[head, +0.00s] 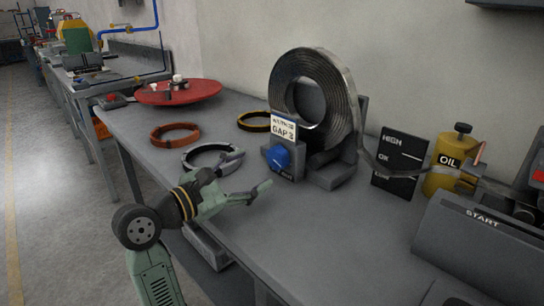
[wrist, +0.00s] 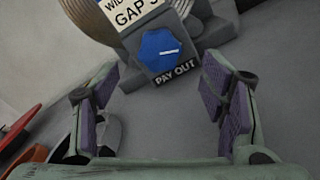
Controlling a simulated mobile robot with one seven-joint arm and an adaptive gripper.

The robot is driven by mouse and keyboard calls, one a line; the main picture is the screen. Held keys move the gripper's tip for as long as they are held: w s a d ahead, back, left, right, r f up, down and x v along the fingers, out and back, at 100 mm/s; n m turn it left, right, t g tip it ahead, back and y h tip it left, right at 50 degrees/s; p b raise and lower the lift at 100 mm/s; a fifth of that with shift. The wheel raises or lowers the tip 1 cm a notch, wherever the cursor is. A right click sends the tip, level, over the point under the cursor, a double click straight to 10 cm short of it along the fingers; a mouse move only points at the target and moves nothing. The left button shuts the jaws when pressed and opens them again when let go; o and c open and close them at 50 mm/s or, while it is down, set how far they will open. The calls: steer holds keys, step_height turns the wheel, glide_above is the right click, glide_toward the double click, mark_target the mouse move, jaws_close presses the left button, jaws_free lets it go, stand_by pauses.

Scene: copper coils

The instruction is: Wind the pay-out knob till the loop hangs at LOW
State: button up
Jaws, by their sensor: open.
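The blue faceted pay-out knob (head: 279,157) sits on a grey box in front of the coil stand. In the wrist view the knob (wrist: 160,50) has a white mark pointing right and a PAY OUT label below it. My gripper (head: 252,192) is open and empty, in front of and below the knob; in the wrist view its spread fingers (wrist: 160,100) are apart from it. The strip loop (head: 376,168) runs from the coil (head: 316,95) across the black level board (head: 398,165). It sags just below the OK mark; I cannot read LOW.
A yellow oil can (head: 443,170) and a grey START machine (head: 480,230) stand at the right. Black-and-grey (head: 205,158) and orange (head: 174,134) rings lie left of the knob, with a red round tray (head: 205,91) behind. The bench front is clear.

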mark_target(275, 159)
steer(key=p+x, duration=0.1)
steer(key=x, duration=0.6)
steer(key=shift+w+d, duration=0.1)
steer(key=shift+w, duration=0.05)
steer(key=shift+c, duration=0.3)
steer(key=c, duration=1.1)
